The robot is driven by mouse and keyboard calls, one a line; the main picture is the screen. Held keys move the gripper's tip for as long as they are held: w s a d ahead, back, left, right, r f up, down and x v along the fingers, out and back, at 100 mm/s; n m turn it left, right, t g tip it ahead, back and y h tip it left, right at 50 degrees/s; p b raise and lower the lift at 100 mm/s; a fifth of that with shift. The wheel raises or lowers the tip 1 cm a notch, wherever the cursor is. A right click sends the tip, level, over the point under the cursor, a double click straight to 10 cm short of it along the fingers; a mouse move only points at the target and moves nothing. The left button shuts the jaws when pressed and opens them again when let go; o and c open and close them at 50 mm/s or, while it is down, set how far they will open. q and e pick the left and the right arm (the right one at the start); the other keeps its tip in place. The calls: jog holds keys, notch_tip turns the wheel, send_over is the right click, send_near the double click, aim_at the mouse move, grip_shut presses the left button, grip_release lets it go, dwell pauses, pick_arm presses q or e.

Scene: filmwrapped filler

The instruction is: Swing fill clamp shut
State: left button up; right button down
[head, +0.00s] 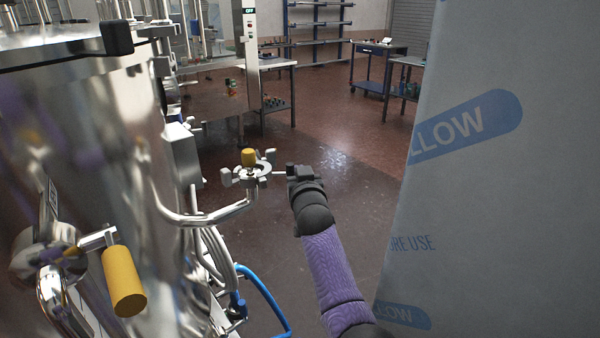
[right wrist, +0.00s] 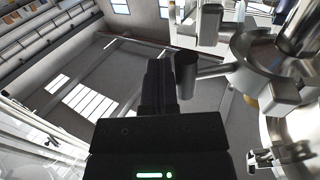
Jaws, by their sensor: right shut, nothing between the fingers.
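The fill clamp (head: 240,178) is a metal fitting with protruding lugs at the end of a curved steel pipe (head: 215,216), with a yellow cap (head: 248,157) on top. A thin rod points from it towards my right gripper (head: 289,173), which is shut and empty just right of the clamp. In the right wrist view, my shut fingers (right wrist: 157,85) are beside a short grey cylinder (right wrist: 187,74) on a rod leading to the round clamp body (right wrist: 262,60). I cannot tell whether they touch. My left gripper is not in view.
A large shiny steel tank (head: 100,130) fills the left side, with a yellow-handled valve (head: 124,280) low on it. Blue hose (head: 265,290) hangs below the pipe. A film-wrapped panel (head: 480,200) blocks the right. Open floor (head: 330,120) lies behind the clamp.

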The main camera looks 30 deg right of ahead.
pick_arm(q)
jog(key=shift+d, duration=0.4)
